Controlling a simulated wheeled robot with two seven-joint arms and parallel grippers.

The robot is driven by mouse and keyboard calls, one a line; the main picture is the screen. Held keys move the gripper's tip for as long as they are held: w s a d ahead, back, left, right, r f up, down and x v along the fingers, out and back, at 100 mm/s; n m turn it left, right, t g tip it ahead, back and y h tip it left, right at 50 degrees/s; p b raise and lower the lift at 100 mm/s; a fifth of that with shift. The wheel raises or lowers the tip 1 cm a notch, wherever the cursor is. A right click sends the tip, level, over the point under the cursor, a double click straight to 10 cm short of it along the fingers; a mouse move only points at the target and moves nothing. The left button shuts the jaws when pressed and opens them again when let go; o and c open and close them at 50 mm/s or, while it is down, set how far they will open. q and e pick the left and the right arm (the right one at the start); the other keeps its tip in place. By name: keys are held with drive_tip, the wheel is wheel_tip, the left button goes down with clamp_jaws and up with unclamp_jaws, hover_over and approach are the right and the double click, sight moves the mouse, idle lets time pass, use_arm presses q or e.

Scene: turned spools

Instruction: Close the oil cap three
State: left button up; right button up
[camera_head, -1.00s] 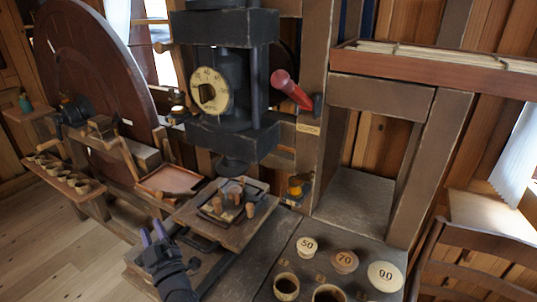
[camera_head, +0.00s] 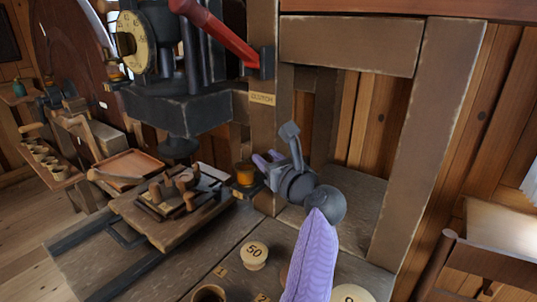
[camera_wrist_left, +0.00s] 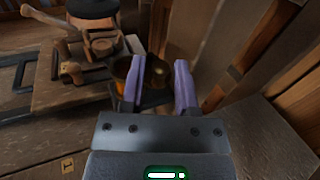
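An oil cup with an amber body (camera_head: 246,175) sits on a dark bracket beside the post under the clutch plate. In the left wrist view, the cup (camera_wrist_left: 119,86) and a dark round part with a brassy spot lie just beyond and between my fingertips. I cannot tell clearly how its cap stands. My left gripper (camera_head: 267,160) has purple fingers and is just right of the cup in the head view. In the wrist view, the left gripper (camera_wrist_left: 158,66) is open, with no object clearly held. Contact with the cup cannot be told. My right gripper is not in view.
A wooden board with pegs (camera_head: 165,215) lies to the left. Another amber cup (camera_head: 115,72) is farther left.

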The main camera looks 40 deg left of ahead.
sight(267, 158)
use_arm(q)
drive_tip(key=x, duration=0.3)
drive_tip(key=shift+w+a, duration=0.1)
drive_tip(key=shift+a, duration=0.05)
clamp_jaws()
